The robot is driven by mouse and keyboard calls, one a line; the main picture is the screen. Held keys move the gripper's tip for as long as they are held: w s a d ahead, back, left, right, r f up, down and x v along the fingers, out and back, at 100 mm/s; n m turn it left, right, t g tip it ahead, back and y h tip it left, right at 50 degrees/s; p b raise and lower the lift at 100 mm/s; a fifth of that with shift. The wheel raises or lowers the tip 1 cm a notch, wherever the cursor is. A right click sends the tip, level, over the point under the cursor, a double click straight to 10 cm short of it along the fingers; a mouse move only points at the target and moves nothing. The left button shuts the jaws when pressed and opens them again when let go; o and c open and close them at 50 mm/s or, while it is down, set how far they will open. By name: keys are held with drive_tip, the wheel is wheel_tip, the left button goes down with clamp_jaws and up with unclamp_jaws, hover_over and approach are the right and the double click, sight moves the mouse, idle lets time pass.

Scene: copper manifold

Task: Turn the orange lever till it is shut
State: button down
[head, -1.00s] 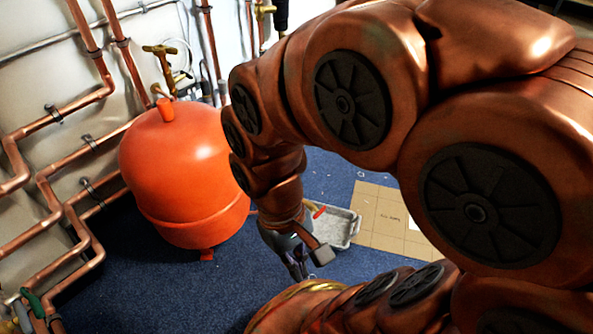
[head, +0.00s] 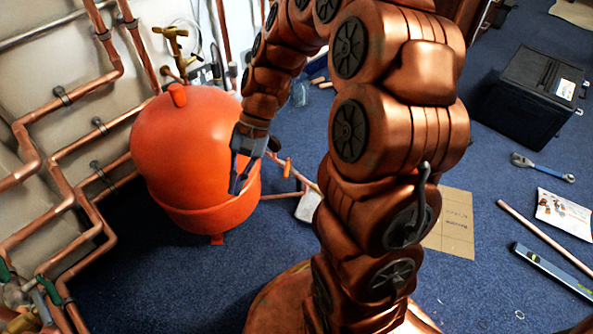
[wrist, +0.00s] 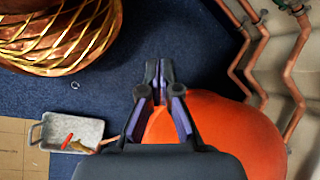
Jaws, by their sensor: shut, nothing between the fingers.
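The orange lever (head: 288,168) stands up from a thin copper pipe to the right of the red-orange tank (head: 195,150). In the wrist view the lever (wrist: 66,139) shows at the lower left beside a brass fitting, seen over a grey tray. My gripper (head: 236,188) is shut and empty, pointing down in front of the tank's right side, left of the lever and apart from it. In the wrist view its closed fingertips (wrist: 159,72) are over blue carpet, with the tank behind the fingers. Whether the fingers touch the tank I cannot tell.
The grey tray (head: 308,206) lies on the carpet right of the tank, partly hidden by my arm. Copper pipes (head: 75,175) line the left wall. Cardboard (head: 453,225), a black box (head: 530,95), a wrench (head: 542,167) and a level (head: 555,272) lie at right.

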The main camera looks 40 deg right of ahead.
drive_tip(key=w+d+f+m+t+y+p, duration=0.1)
drive_tip(key=w+d+f+m+t+y, duration=0.35)
drive_tip(key=w+d+f+m, duration=0.9)
drive_tip(key=m+t+h+p, duration=0.1)
drive_tip(key=m+t+h, duration=0.3)
drive_tip(key=m+t, duration=0.2)
approach(287, 167)
drive_tip(key=s+d+f, duration=0.1)
drive_tip(key=s+d, duration=0.4)
drive_tip(key=s, duration=0.1)
drive_tip(key=w+a+f+b, duration=0.5)
drive_tip(key=w+a, duration=0.3)
drive_tip(key=shift+a, duration=0.35)
drive_tip(key=shift+w+m+g, duration=0.1)
drive_tip(key=shift+m+g, duration=0.15)
